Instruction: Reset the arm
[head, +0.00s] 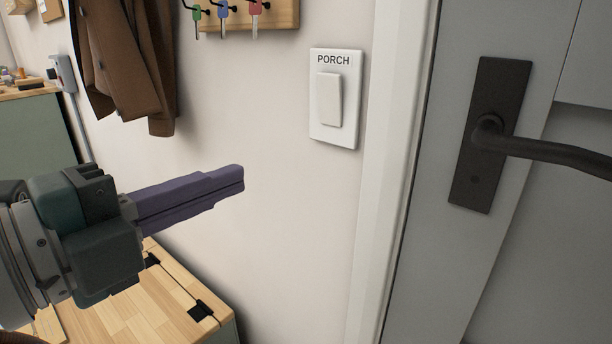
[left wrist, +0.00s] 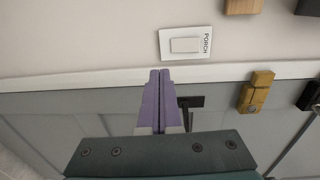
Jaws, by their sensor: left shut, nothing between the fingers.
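My left gripper (head: 240,178) reaches in from the left in the head view, its purple fingers shut together with nothing between them. It points right, below and left of the white light switch (head: 329,99) marked PORCH, and looks clear of it. In the left wrist view the shut fingers (left wrist: 160,74) point up toward the wall, and the switch (left wrist: 185,44) shows beyond their tips. My right gripper is in neither view.
A grey door with a dark lever handle (head: 540,152) stands at right behind a white frame (head: 393,150). A brown coat (head: 125,60) and a key rack (head: 270,14) hang on the wall. A wooden-topped cabinet (head: 165,300) stands below my left gripper.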

